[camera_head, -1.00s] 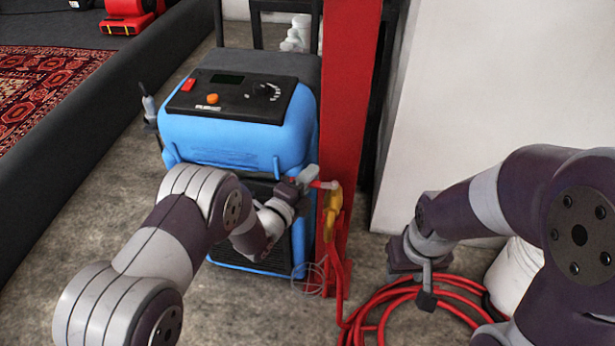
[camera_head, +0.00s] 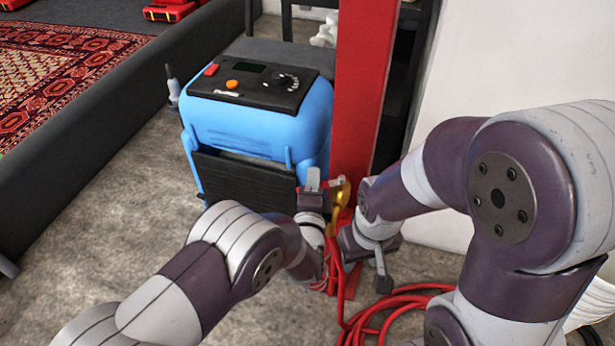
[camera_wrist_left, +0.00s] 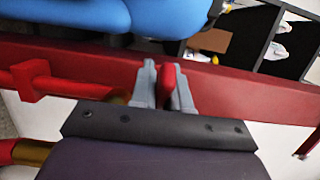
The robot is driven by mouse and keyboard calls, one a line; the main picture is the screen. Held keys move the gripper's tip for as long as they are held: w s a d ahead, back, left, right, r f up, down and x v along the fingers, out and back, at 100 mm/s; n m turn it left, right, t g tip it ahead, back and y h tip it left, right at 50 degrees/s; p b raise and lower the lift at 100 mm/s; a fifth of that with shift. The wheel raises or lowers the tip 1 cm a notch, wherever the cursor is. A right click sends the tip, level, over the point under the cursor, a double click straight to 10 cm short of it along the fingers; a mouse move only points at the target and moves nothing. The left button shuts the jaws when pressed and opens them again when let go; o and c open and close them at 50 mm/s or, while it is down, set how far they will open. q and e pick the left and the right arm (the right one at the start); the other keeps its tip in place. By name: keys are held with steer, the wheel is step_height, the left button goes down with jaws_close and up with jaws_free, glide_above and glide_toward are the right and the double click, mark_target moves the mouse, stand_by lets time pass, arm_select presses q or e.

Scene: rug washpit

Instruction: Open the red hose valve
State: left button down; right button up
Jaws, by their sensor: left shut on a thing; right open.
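The red valve handle (camera_head: 329,184) sits by a yellow brass fitting (camera_head: 341,197) on the front of the red post (camera_head: 358,90). My left gripper (camera_head: 313,182) is at the handle, and its fingers are closed on it. In the left wrist view, the grey fingertips (camera_wrist_left: 166,88) stand on both sides of the red handle (camera_wrist_left: 168,72), with the post behind. The fingers hide part of the handle. My right gripper (camera_head: 378,262) is open and empty, low to the right of the post near the hose.
A blue machine (camera_head: 255,125) with a control panel stands just left of the post. A coiled red hose (camera_head: 400,312) lies on the concrete floor at the lower right. A patterned rug (camera_head: 60,75) lies in the dark-edged pit at left. A white panel (camera_head: 500,60) is at right.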

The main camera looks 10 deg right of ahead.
arm_select(q)
steer(key=shift+s+n+y, duration=0.25)
steer(key=shift+n+y, duration=0.15)
steer(key=shift+y, duration=0.2)
arm_select(e)
steer(key=shift+r, duration=0.15)
arm_select(q)
steer(key=c, duration=1.2)
jaws_free()
